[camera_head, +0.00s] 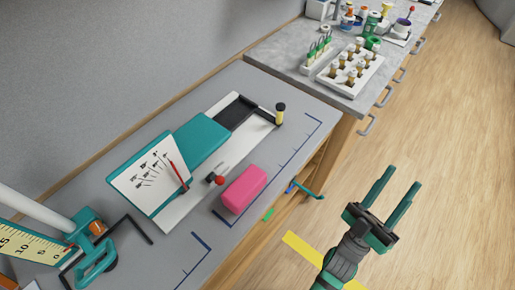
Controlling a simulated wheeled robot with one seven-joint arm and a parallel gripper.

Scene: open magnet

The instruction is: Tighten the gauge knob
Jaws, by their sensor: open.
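A gauge with a yellow numbered scale (28,243) and a white post (32,212) is at the lower left, cut off by the picture edge. A teal clamp body (88,216) sits at the post's end, with an orange knob (98,228) on it. A teal looped part (97,262) is below the clamp. I cannot tell how tight the knob is. My gripper (404,179), with two teal fingers, is open and empty over the floor at the right, far from the gauge.
A second counter (283,55) holds racks and bottles. Floor at right is clear.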

